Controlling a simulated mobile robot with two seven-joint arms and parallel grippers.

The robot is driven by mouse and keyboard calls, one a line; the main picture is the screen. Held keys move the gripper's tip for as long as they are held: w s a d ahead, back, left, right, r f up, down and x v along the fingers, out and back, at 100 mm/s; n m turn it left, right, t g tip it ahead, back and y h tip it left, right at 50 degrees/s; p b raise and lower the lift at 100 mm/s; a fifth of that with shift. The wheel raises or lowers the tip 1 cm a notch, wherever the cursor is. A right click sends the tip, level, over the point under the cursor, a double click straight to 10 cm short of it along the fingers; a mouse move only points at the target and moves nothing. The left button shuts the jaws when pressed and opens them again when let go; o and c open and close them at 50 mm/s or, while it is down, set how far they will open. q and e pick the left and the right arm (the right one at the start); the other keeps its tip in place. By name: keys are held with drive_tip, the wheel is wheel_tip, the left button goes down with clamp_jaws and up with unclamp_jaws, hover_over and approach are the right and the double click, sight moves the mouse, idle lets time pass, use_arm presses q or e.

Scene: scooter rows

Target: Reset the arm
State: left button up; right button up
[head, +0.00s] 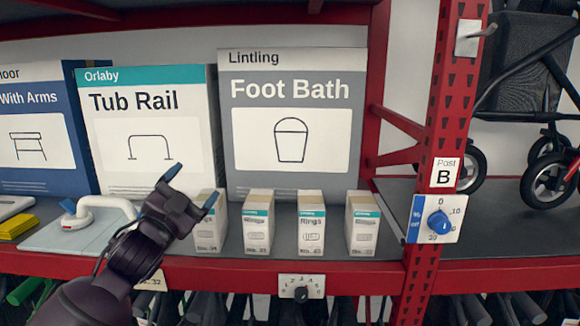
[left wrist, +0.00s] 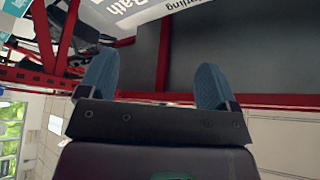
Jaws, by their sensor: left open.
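My left gripper (head: 191,187) reaches in from the left in the head view, in front of the shelf. Its two blue fingertips are spread apart with nothing between them. The gripper covers part of the leftmost small box (head: 212,222). In the left wrist view the two blue fingers (left wrist: 154,90) also stand apart and empty, with the red shelf frame and dark shelf surface beyond them. My right gripper does not show in either view.
The red shelf holds a Tub Rail box (head: 150,120), a Foot Bath box (head: 292,120) and several small boxes (head: 311,225). A white handle (head: 105,207) lies left of the gripper. Post B (head: 455,120) carries a blue dial (head: 437,221). A wheeled walker (head: 530,100) stands right.

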use_arm(q)
drive_tip(key=s+a+f+n+g+y, duration=0.2)
drive_tip(key=s+f+n, duration=0.15)
drive_tip(key=f, duration=0.55)
drive_tip(key=s+a+f+n+g+y, duration=0.15)
drive_tip(key=s+f, duration=0.25)
drive_tip(key=f, duration=0.6)
drive_tip(key=s+a+f+n+g+y, duration=0.1)
drive_tip(key=s+a+f+n+y, duration=0.2)
drive_tip(key=f, duration=0.6)
drive_tip(key=s+a+f+n+g+y, duration=0.1)
drive_tip(key=s+f+n+g, duration=0.1)
drive_tip(key=s+f, duration=0.6)
drive_tip(key=s+a+f+n+g, duration=0.1)
drive_tip(key=s+f+n+g, duration=0.1)
drive_tip(key=s+f, duration=0.7)
drive_tip(key=s+g, duration=0.1)
drive_tip(key=s, duration=0.4)
drive_tip(key=shift+f+y, duration=0.3)
drive_tip(key=shift+y, duration=0.05)
drive_tip(key=shift+s, duration=0.1)
